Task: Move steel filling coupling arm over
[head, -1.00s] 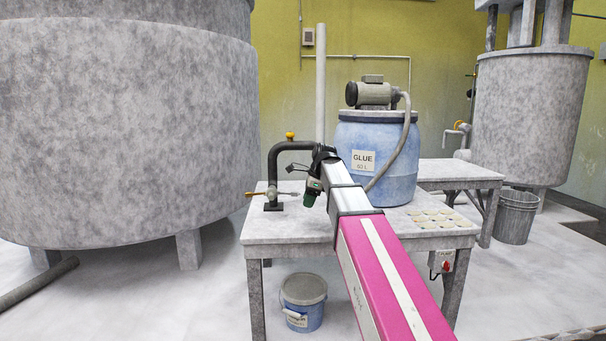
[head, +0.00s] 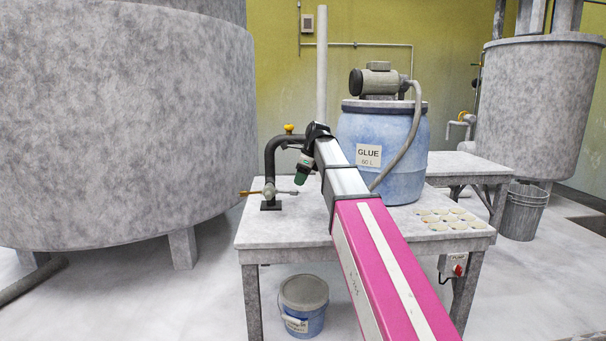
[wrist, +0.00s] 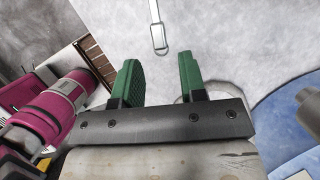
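A dark bent pipe arm (head: 268,165) stands on the left of the pale table (head: 285,228). It rises from a small base, bends to the right at the top, and has a yellow knob (head: 288,128) there. A brass-and-steel valve handle (head: 268,192) crosses its lower part. My gripper (head: 303,168) is just right of the pipe's upper end, partly behind my arm; contact cannot be told. In the wrist view my gripper (wrist: 158,80) has its green fingers wide apart, with nothing between them. The pipe is not clearly identifiable there.
A blue glue barrel (head: 409,177) with a pump on top stands behind my arm. Several pale discs (head: 447,218) lie at the table's right. A lidded blue pail (head: 303,304) stands beneath the table. A large grey tank (head: 125,130) fills the left side.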

